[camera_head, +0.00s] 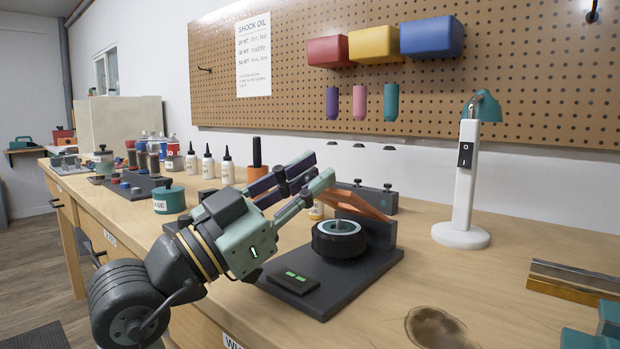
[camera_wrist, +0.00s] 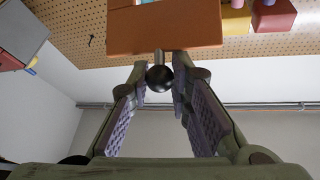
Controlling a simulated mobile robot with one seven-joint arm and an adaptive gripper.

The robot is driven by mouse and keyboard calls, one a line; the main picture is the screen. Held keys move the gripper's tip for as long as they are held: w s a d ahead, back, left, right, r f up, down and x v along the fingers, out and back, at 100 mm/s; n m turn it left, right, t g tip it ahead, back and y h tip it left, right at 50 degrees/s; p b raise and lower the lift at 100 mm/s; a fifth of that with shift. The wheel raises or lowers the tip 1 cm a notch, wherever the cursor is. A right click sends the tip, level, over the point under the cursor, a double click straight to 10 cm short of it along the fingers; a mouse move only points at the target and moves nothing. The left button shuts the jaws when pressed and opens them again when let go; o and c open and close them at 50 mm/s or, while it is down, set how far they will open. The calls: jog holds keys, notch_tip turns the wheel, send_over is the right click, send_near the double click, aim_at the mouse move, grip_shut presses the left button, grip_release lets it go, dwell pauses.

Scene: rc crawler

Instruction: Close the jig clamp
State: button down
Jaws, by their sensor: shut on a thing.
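The jig (camera_head: 362,268) is a dark base plate on the bench, with a black tyre on a teal-rimmed wheel (camera_head: 338,239) seated on it. The orange clamp arm (camera_head: 364,203) slants up from the dark post behind the wheel toward my gripper, tilted and raised clear of the wheel. My gripper (camera_head: 322,174) is at the raised end of the arm. In the wrist view my gripper (camera_wrist: 159,84) has its fingertips on both sides of the clamp's dark ball knob (camera_wrist: 159,78), shut on it. The orange arm (camera_wrist: 165,28) shows just beyond. The knob is hidden in the head view.
A white lamp (camera_head: 464,190) stands right of the jig, and a metal bar (camera_head: 575,278) lies farther right. Several bottles and a teal tin (camera_head: 169,199) stand to the left. The bench between jig and lamp is clear.

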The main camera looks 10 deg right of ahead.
jog(key=shift+w+d+f, duration=0.1)
jog(key=shift+w+f, duration=0.05)
jog(key=shift+f, duration=0.1)
jog(key=c, duration=1.5)
grip_release()
jog(key=shift+o, duration=0.2)
jog(key=s+a, duration=0.3)
jog(key=a, duration=0.3)
jog(key=s+a+f, duration=0.1)
jog(key=s+a, duration=0.2)
jog(key=a, duration=0.4)
jog(key=shift+a, duration=0.2)
